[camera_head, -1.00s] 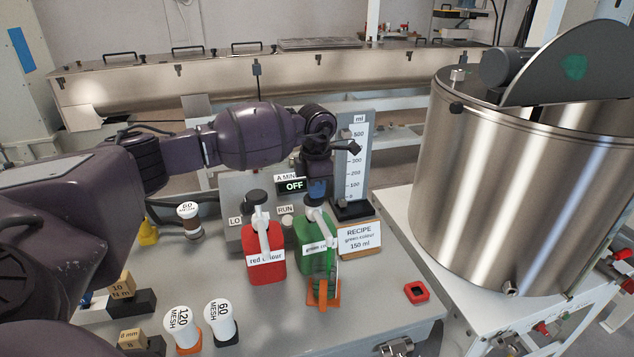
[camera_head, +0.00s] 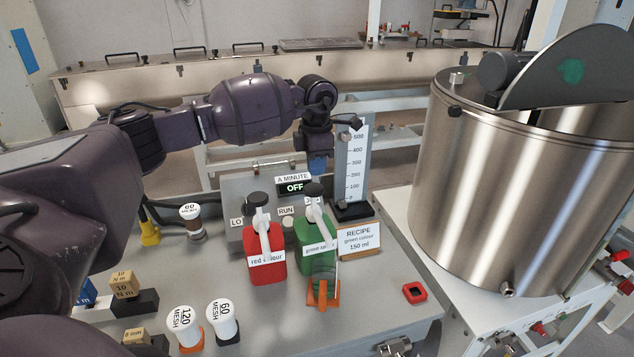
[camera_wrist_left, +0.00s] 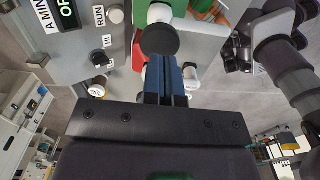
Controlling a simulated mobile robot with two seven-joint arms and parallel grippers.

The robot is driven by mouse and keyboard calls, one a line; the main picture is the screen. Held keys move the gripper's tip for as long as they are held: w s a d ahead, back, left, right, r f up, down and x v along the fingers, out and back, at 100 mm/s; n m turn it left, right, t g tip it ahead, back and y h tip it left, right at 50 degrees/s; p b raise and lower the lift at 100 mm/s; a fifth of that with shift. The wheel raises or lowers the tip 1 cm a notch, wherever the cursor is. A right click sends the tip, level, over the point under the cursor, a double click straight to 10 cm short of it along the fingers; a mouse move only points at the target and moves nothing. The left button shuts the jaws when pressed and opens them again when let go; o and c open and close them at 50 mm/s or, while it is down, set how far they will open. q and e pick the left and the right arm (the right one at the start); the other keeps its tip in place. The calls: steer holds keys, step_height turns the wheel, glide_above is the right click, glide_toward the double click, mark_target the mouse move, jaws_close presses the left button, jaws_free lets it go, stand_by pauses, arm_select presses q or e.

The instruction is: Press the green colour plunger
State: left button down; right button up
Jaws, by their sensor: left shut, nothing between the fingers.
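The green colour bottle (camera_head: 302,243) stands upright on the bench, with a black-capped plunger (camera_head: 314,188) and a white spout. In the left wrist view the round black plunger cap (camera_wrist_left: 160,40) lies just beyond the fingertips. My left gripper (camera_head: 318,170) is shut and empty, its blue fingers (camera_wrist_left: 170,72) pointing down just above the cap. Contact is not clear. A container with green contents (camera_head: 324,263) sits in an orange holder (camera_head: 321,297) in front of the bottle. My right gripper is out of view.
The red colour bottle (camera_head: 266,266) stands close to the left of the green one. A recipe card (camera_head: 359,241) reading green colour 150 ml is to its right. A ml scale (camera_head: 355,170) and a control box reading OFF (camera_head: 294,188) stand behind. A steel tank (camera_head: 510,185) is at right.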

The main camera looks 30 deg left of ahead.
arm_select(q)
step_height(320, 180, up, 6)
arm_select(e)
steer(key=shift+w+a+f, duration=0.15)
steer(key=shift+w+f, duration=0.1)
arm_select(q)
step_height(320, 180, down, 2)
steer(key=shift+s+a+f+b, duration=0.1)
steer(key=shift+f+b, duration=0.15)
steer(key=shift+b, duration=0.5)
steer(key=shift+s+f+b, duration=0.1)
steer(key=shift+f+b, duration=0.4)
steer(key=shift+f, duration=0.8)
steer(key=shift+s+a+f+b, duration=0.1)
steer(key=shift+f+b, duration=0.25)
steer(key=shift+f, duration=0.75)
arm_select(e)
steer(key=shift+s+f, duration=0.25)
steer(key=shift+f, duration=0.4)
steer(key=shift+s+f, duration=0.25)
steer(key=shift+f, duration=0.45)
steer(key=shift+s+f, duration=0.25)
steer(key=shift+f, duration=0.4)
